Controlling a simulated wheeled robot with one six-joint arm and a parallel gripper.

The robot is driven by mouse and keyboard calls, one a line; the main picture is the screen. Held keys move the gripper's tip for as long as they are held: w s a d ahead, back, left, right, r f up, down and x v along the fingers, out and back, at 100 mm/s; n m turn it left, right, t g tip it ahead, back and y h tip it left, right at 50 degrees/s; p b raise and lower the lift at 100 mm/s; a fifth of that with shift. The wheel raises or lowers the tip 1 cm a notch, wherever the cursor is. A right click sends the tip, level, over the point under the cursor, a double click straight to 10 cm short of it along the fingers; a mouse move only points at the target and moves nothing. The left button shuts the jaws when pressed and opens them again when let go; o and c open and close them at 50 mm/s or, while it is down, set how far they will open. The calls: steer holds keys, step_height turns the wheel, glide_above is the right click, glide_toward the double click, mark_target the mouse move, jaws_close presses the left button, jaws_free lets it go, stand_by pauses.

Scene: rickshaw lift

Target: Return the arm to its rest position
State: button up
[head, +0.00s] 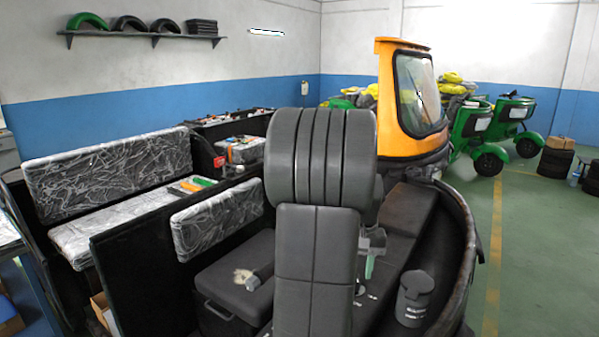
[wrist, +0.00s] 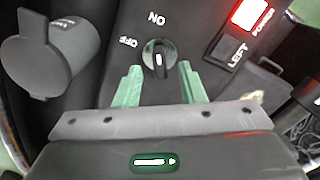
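My gripper (wrist: 160,78) has two green fingers that stand apart in the wrist view, with nothing held between them. A red POWER light (wrist: 251,14) glows at upper right. In the head view my arm is extended over the rickshaw's (head: 405,217) front seat area, and a green finger of my gripper (head: 369,266) shows low beside my grey arm links, which hide much behind them.
A grey cylindrical part (wrist: 62,55) stands left of the knob. A padded black box (head: 235,285) and plastic-wrapped bench (head: 110,174) are on the left. Green floor (head: 545,240) is open at right, before green vehicles (head: 472,135).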

steer(key=shift+f, duration=1.35)
step_height(320, 180, up, 14)
step_height(320, 180, down, 14)
steer(key=shift+r, duration=0.2)
steer(key=shift+f+n, duration=0.25)
steer(key=shift+n, duration=0.05)
steer(key=n+b, duration=0.1)
steer(key=n, duration=0.4)
steer(key=n+b, duration=0.1)
steer(key=n, duration=0.5)
steer(key=shift+n, duration=0.3)
step_height(320, 180, up, 8)
